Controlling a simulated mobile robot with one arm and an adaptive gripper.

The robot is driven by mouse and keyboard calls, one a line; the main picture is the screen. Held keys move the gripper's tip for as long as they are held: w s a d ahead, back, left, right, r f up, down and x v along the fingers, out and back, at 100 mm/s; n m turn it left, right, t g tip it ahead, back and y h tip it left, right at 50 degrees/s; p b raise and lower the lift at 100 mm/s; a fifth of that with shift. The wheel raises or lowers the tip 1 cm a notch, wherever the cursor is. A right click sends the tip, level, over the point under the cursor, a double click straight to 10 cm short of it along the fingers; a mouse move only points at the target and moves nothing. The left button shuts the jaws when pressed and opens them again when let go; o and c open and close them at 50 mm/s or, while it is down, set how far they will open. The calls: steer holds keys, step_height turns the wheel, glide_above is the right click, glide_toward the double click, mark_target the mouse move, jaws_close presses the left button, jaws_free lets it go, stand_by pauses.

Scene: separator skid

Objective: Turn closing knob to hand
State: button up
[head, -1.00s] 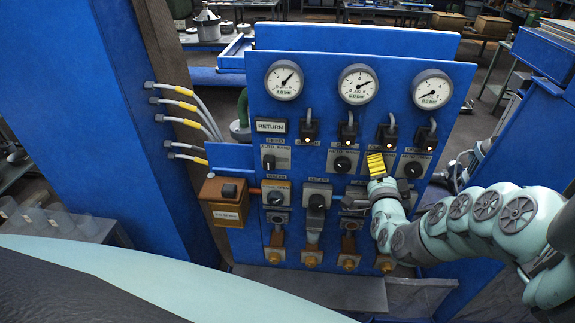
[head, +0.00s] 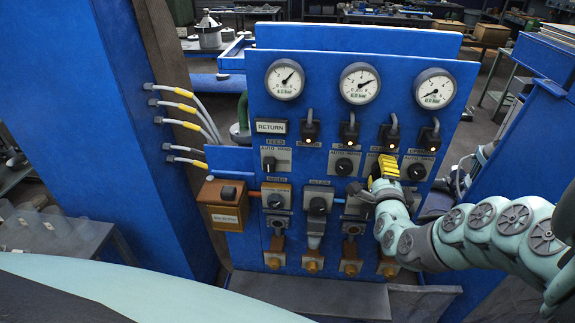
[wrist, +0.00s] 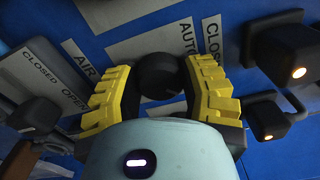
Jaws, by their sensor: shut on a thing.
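The closing knob (wrist: 160,76) is round and black. In the wrist view it sits between the yellow fingers of my gripper (wrist: 161,92), under a plate reading "AUTO" and a cut-off label starting "CLOS". My gripper is shut on it from both sides. A faint mark shows on the knob, but its setting is hard to read. In the head view my gripper (head: 383,168) is against the blue panel (head: 300,225) in the upper knob row and hides the knob.
A second black knob (wrist: 36,115) by a "CLOSED OPEN" plate lies left in the wrist view. Lit black plugs (wrist: 272,118) stand close on the right. Other knobs (head: 344,166) flank my gripper, with gauges (head: 360,83) above and orange fittings (head: 312,262) below.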

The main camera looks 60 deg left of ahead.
steer(key=shift+f, duration=0.1)
stand_by(0.3)
steer(key=o, duration=1.2)
steer(key=n, duration=0.1)
steer(key=n+p, duration=0.1)
steer(key=n, duration=0.1)
steer(key=shift+s+a+r+n, duration=0.15)
steer(key=shift+r+n, duration=0.1)
steer(key=shift+n, duration=0.05)
steer(key=n+p, duration=0.2)
steer(key=n, duration=0.3)
steer(key=shift+p, duration=0.3)
steer(key=n+p, duration=0.2)
steer(key=n, duration=0.3)
steer(key=n+p, duration=0.1)
steer(key=n, duration=0.3)
steer(key=shift+f, duration=0.2)
steer(key=shift+n, duration=0.3)
